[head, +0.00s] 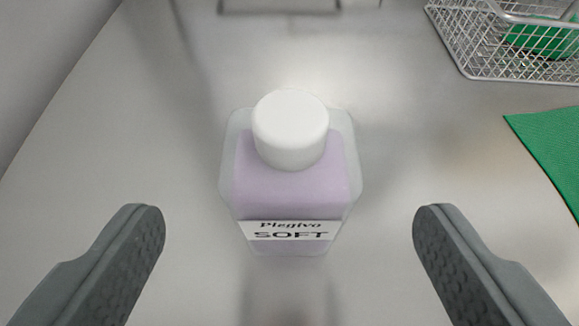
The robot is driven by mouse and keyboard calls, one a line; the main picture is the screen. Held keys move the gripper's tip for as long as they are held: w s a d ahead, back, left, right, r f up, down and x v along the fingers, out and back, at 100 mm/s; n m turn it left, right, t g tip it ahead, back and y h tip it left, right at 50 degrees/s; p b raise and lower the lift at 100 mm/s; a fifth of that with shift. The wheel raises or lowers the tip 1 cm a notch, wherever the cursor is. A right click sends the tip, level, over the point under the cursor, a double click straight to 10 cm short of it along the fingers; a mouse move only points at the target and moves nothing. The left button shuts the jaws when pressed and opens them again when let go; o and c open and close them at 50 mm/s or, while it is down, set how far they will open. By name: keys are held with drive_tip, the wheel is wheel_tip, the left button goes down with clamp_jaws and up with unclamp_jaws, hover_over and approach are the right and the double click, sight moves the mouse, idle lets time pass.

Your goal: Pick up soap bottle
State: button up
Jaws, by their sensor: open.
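The soap bottle (291,190) stands upright on the grey surface in the middle of the head view. It has a clear square body, purple liquid, a white round cap and a white label reading "Plegivo SOFT". My gripper (289,225) is open, with one dark grey finger to the left of the bottle and one to the right. Neither finger touches it, and wide gaps show on both sides. The camera looks down on the bottle from above and in front. The bottle's far side is hidden.
A metal wire basket (480,55) with something green in it stands at the top right. A green cloth (555,150) lies at the right edge. A wall or raised edge runs along the left. The grey surface (120,150) around the bottle is clear.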

sight(291, 197)
drive_tip(key=shift+x, duration=2.65)
drive_tip(key=shift+r, duration=0.1)
drive_tip(key=shift+c, duration=0.4)
drive_tip(key=c, duration=1.3)
drive_tip(key=shift+o, duration=0.2)
drive_tip(key=shift+r, duration=5.05)
